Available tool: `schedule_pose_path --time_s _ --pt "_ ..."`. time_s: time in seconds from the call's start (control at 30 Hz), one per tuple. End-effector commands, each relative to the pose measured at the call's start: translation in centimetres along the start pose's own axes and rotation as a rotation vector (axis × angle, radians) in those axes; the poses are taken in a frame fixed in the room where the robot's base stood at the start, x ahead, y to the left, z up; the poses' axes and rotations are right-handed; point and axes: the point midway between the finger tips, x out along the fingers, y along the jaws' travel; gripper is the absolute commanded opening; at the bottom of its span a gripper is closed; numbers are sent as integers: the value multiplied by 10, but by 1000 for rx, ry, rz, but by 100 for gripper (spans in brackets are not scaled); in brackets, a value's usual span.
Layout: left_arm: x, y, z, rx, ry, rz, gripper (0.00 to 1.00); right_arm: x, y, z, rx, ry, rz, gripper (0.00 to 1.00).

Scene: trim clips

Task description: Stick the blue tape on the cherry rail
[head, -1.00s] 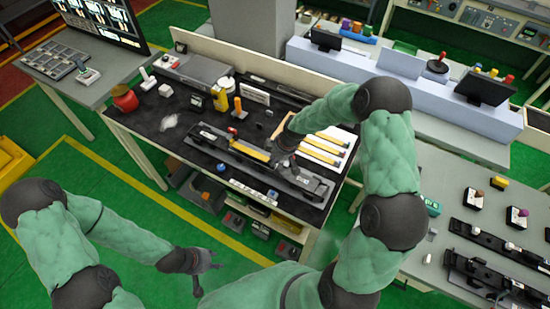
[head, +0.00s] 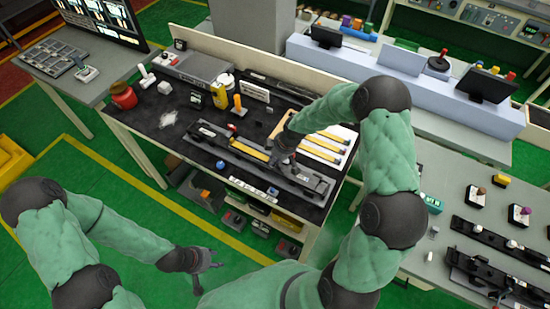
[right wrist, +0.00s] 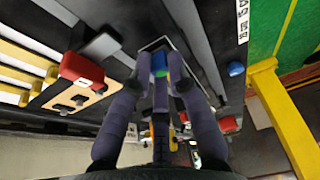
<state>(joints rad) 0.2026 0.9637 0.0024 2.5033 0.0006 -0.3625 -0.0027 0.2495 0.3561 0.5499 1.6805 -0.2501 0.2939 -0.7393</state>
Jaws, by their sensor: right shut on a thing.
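My right gripper (head: 279,163) is over the long dark fixture (head: 225,146) on the black-topped bench. In the right wrist view its two fingers (right wrist: 160,76) are closed on a small blue piece with a green part (right wrist: 161,62), apparently the blue tape. The fixture carries a yellow strip (head: 250,150), and my gripper hides part of its right half. I cannot tell which part is the cherry rail, or whether the piece touches the fixture. My left gripper (head: 207,265) is open and empty, low in front of the bench, away from it.
A pale board with yellow strips (head: 322,148) lies right of the fixture. A red block (right wrist: 82,69) shows in the right wrist view. A red pot (head: 123,96), a yellow container (head: 221,96) and an orange-handled tool (head: 238,105) stand farther back. Bins sit under the bench.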

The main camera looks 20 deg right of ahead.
Motion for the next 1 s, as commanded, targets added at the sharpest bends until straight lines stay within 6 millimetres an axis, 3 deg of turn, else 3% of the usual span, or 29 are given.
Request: schedule_pose_path --time_s 0.4,0.43,0.5,0.53,0.87,1.0 --pt "2 -1 0 0 0 0 40 0 0 0 0 0 0 0" --pt "2 -1 0 0 0 0 40 0 0 0 0 0 0 24" --pt "2 -1 0 0 0 0 40 0 0 0 0 0 0 43" --pt "2 -1 0 0 0 0 40 0 0 0 0 0 0 46" --pt "2 -1 0 0 0 0 40 -1 0 0 0 0 0 46" --pt "2 -1 0 0 0 0 40 -13 1 0 1 3 4 46"
